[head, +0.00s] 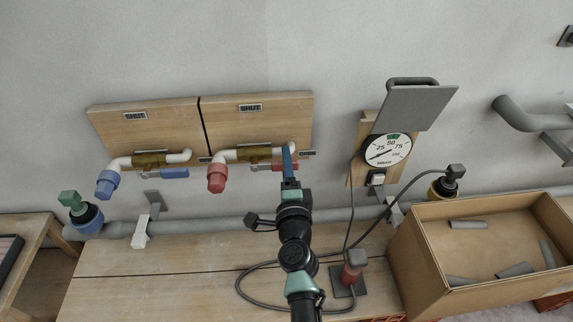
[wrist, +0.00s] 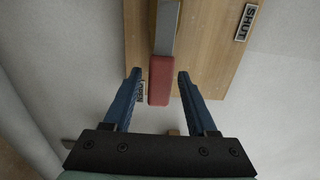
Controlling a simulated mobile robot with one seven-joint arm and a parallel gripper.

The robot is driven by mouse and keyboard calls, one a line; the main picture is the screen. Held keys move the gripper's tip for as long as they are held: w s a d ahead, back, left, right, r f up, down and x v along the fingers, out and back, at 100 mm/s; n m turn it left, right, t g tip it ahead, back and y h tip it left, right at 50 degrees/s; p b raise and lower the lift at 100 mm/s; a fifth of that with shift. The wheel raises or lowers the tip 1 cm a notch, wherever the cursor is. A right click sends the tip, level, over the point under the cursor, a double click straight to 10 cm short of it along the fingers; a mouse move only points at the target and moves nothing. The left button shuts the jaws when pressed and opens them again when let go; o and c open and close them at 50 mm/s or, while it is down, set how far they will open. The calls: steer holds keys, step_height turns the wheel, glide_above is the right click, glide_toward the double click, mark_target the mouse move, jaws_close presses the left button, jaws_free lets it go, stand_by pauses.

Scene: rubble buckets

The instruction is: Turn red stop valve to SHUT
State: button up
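The red stop valve has a brass body (head: 255,154) on a white pipe on the right wooden board (head: 285,105). Its red handle (head: 276,167) points right along the pipe, partly hidden by my gripper. A SHUT label (head: 250,108) is above the valve; another label (head: 308,153), too small to read surely, is at the right. In the wrist view the red handle end (wrist: 160,80) lies between the blue fingers of my gripper (wrist: 158,75), with a gap on each side. The SHUT label (wrist: 245,22) shows there at upper right. My gripper (head: 288,155) is open at the handle.
A similar valve with a blue handle (head: 174,173) is on the left board (head: 140,125). To the right are a pressure gauge (head: 388,149) with a grey flap (head: 415,107) and a cardboard box (head: 425,255) holding several grey pieces. A cable (head: 250,300) lies on the bench (head: 170,275).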

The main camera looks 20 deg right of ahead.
jaws_close()
stand_by(1.2)
